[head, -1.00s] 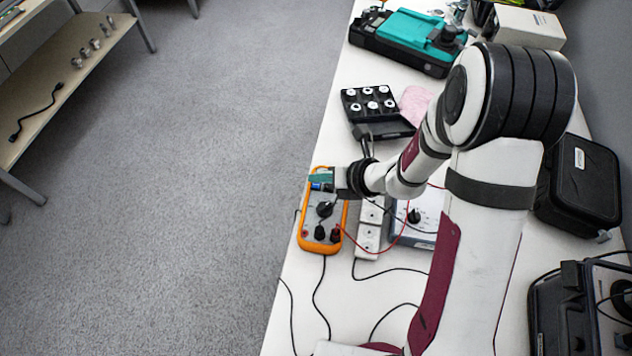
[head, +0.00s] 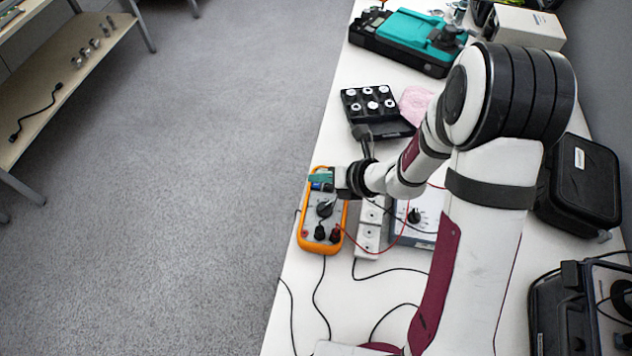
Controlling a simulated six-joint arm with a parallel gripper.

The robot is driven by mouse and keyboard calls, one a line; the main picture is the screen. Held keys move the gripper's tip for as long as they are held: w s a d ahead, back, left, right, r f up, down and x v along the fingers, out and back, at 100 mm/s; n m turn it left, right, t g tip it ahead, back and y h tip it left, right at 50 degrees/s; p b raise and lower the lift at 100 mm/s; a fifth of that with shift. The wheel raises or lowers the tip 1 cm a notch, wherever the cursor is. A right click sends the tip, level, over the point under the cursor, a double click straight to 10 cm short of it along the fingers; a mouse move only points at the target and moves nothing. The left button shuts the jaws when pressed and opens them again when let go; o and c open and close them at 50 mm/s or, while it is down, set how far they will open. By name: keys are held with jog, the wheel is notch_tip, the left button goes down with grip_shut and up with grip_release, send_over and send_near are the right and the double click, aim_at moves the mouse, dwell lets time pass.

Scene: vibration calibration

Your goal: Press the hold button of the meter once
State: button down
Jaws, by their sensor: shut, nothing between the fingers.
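The meter (head: 309,222) has an orange case with a dark dial in its middle. It lies near the left edge of the white table. Red and black leads are plugged in at its lower end. My gripper (head: 328,188) is shut and empty, over the upper right part of the meter, near its screen. The hold button cannot be made out; the gripper hides part of that area. I cannot tell whether the fingertips touch the meter.
A white power strip (head: 369,228) and a grey box with a knob (head: 424,214) lie right of the meter. A black case with round weights (head: 369,104) and a pink cloth (head: 416,104) are behind. Thin cables cross the table (head: 345,318) in front.

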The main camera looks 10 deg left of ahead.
jog(key=shift+f, duration=0.1)
jog(key=shift+f, duration=0.3)
jog(key=shift+f, duration=0.4)
dwell(0.4)
jog(key=shift+r, duration=0.8)
jog(key=shift+r, duration=0.1)
jog(key=shift+r, duration=2.4)
